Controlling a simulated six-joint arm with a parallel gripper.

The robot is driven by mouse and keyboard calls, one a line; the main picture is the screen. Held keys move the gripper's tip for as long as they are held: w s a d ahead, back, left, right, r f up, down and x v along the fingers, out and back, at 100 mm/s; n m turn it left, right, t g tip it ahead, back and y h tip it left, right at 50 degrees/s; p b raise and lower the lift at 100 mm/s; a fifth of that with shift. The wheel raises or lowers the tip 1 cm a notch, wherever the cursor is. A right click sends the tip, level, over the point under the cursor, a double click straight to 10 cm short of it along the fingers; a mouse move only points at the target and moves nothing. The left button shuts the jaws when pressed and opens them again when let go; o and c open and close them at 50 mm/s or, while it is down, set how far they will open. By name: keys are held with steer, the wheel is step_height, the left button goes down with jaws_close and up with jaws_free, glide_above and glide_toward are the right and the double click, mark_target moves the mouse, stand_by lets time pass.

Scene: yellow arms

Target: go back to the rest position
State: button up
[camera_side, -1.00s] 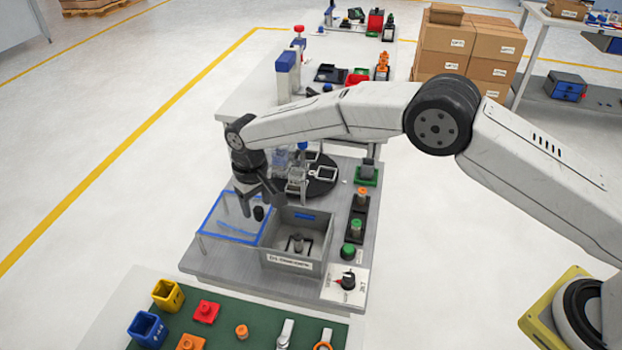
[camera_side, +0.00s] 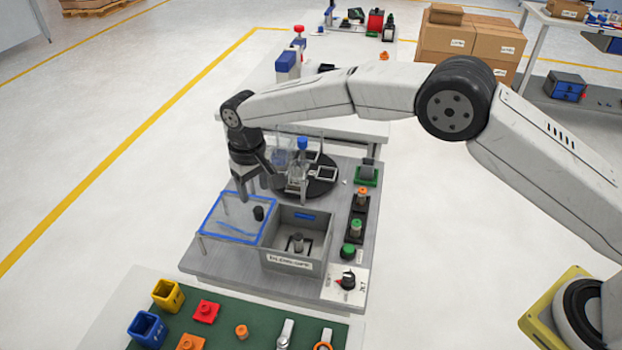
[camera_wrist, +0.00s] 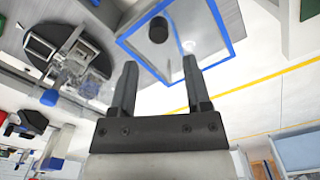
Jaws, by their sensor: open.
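My gripper (camera_side: 252,190) is above the far left part of the grey workbench, over the back edge of a clear box with a blue rim (camera_side: 205,222). Its two dark fingers are apart with nothing between them. In the wrist view my gripper (camera_wrist: 160,75) also shows spread fingers, with the blue-rimmed box (camera_wrist: 135,30) beyond them. A small black cylinder (camera_side: 259,213) shows at the box's right part, clear of the fingers; it also shows in the wrist view (camera_wrist: 158,29).
A grey bin (camera_side: 283,255) stands right of the clear box. A black round plate (camera_side: 322,185) with clear glassware (camera_side: 298,180) and a blue cap (camera_side: 302,142) stands behind. Buttons (camera_side: 347,251) and a knob (camera_side: 348,281) line the right. Open floor (camera_side: 110,190) lies left.

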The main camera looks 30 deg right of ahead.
steer(key=shift+d+r, duration=0.2)
steer(key=shift+d, duration=0.3)
steer(key=s+d+r+m+t, duration=0.15)
steer(key=s+d, duration=0.25)
steer(key=d, duration=0.4)
steer(key=s+d+r, duration=0.3)
steer(key=s+d, duration=0.2)
steer(key=d, duration=0.4)
steer(key=s+d, duration=0.5)
steer(key=s, duration=0.4)
steer(key=s+d+m+t, duration=0.1)
steer(key=s+d, duration=0.4)
steer(key=s, duration=0.3)
steer(key=shift+s+d+f, duration=0.15)
steer(key=shift+s+f, duration=0.2)
